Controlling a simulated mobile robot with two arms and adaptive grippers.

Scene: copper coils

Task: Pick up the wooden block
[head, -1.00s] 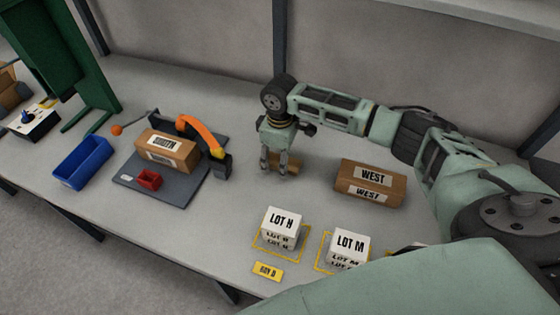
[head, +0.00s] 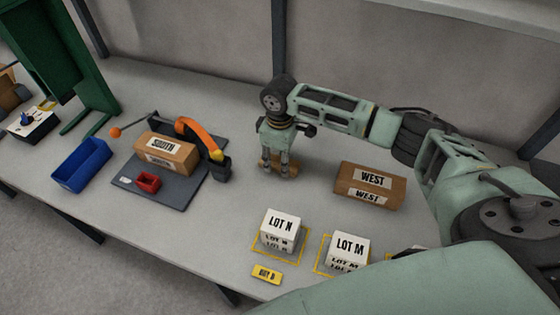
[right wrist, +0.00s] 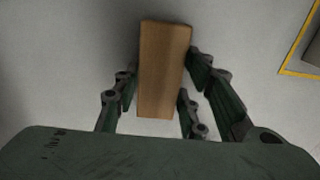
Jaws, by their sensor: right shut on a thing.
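The wooden block (right wrist: 165,68) is a plain brown, oblong piece. In the right wrist view it lies lengthwise between the fingers of my right gripper (right wrist: 163,85), with a finger against or close to each long side. In the head view my right gripper (head: 276,166) points down at the middle of the table, shut on the block (head: 294,169), which is mostly hidden behind the fingers. I cannot tell whether the block is clear of the tabletop. My left gripper is not in view.
A box marked WEST (head: 369,185) stands to the right. White LOT N (head: 283,229) and LOT M (head: 348,249) boxes stand in front on yellow outlines. To the left are a SOUTH box (head: 165,153), an orange-armed device (head: 196,134) and a blue bin (head: 81,164).

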